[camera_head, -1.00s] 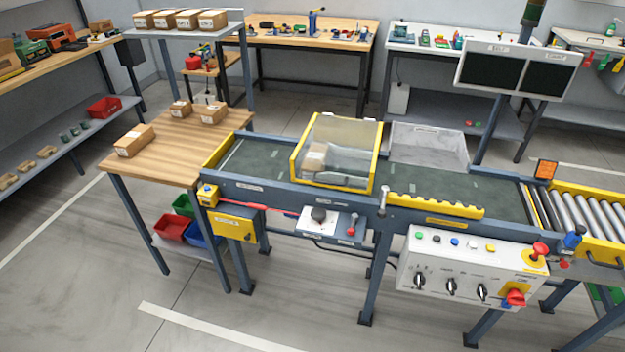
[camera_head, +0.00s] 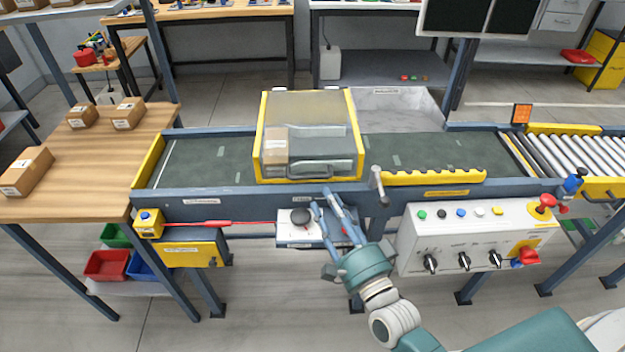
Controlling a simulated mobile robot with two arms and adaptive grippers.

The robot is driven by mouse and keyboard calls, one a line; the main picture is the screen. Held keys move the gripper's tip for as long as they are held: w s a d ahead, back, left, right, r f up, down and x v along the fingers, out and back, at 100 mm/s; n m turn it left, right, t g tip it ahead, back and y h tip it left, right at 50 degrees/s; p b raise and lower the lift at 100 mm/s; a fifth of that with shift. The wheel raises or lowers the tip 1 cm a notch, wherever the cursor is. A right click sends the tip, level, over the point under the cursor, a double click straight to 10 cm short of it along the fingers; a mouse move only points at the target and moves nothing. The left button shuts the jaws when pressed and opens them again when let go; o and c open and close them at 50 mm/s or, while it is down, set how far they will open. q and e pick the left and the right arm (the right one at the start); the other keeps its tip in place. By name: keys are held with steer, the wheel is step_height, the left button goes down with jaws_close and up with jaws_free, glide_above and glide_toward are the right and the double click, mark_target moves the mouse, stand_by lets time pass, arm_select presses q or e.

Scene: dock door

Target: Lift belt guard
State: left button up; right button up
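The belt guard (camera_head: 308,112) is a clear cover with a yellow frame, down over the dark green conveyor belt (camera_head: 205,160). A dark handle (camera_head: 305,171) runs along its lower front. A cardboard box (camera_head: 275,146) shows through the clear panel. My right gripper (camera_head: 321,198) is in front of the conveyor, below the guard's handle in the picture. Its fingers point up and are apart, with nothing seen between them. They cover part of the small control panel. My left gripper is out of view.
A metal lever (camera_head: 377,184) stands right of the guard. The white button box (camera_head: 475,236) is at right. A wooden table (camera_head: 95,180) with boxes adjoins at left.

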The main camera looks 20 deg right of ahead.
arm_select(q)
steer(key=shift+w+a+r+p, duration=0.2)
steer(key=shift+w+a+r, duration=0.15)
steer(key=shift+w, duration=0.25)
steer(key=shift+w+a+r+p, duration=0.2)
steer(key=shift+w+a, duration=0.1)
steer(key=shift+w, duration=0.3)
arm_select(e)
steer(key=f+x, duration=0.1)
steer(key=x, duration=0.6)
steer(key=shift+r, duration=0.3)
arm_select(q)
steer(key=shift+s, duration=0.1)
arm_select(e)
steer(key=shift+a, duration=0.1)
steer(key=c, duration=0.8)
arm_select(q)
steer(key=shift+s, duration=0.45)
arm_select(e)
jaws_close()
